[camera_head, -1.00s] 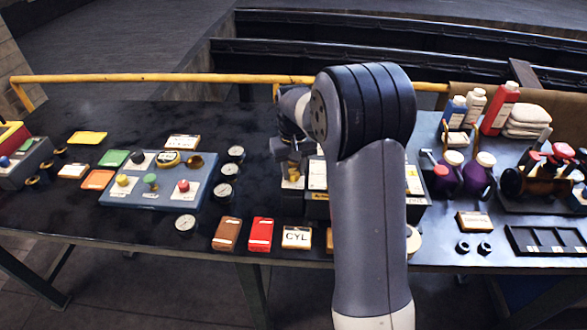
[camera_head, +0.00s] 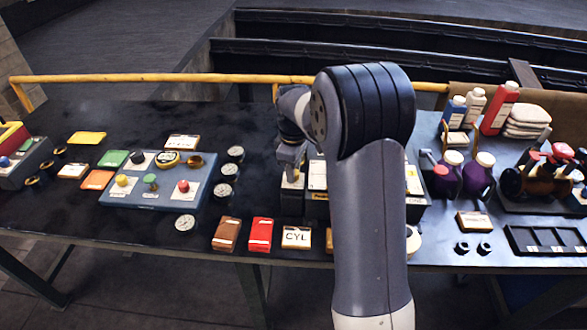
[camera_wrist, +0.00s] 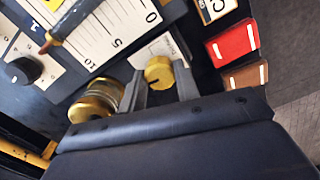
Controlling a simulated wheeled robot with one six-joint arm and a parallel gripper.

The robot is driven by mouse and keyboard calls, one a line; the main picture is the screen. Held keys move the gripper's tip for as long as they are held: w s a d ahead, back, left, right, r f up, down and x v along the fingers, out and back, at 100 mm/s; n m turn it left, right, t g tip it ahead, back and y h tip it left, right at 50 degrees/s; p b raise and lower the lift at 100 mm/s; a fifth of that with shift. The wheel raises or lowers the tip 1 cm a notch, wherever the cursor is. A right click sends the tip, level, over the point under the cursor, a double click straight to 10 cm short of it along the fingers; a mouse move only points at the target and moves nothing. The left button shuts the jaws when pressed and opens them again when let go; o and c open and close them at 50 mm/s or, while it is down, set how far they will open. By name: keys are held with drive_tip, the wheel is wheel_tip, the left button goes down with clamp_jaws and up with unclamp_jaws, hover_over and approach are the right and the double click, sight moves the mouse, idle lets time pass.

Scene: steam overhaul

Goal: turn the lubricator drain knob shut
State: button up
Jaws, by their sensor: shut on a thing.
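In the wrist view, a round brass knob (camera_wrist: 158,72) with a dark mark on its face sits between the two grey fingers of my gripper (camera_wrist: 160,88). My gripper is shut on this knob, in front of a white label plate (camera_wrist: 176,47). In the head view my gripper (camera_head: 291,172) is down at the left end of the boxed unit, and my arm hides much of that unit. The knob cannot be made out there.
A larger brass fitting (camera_wrist: 97,100) lies just left of the fingers. A scale plate (camera_wrist: 118,25) and a black knob (camera_wrist: 25,70) are nearby. Red (camera_head: 260,234) and brown (camera_head: 227,234) boxes and the CYL box (camera_head: 297,237) line the table's front edge. Gauges (camera_head: 227,171) stand left.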

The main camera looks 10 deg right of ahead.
drive_tip(key=shift+n, duration=0.6)
drive_tip(key=shift+r, duration=0.1)
drive_tip(key=o, duration=1)
drive_tip(key=shift+c, duration=0.2)
wheel_tip(320, 180, up, 11)
drive_tip(key=b, duration=0.1)
drive_tip(key=shift+f, duration=0.2)
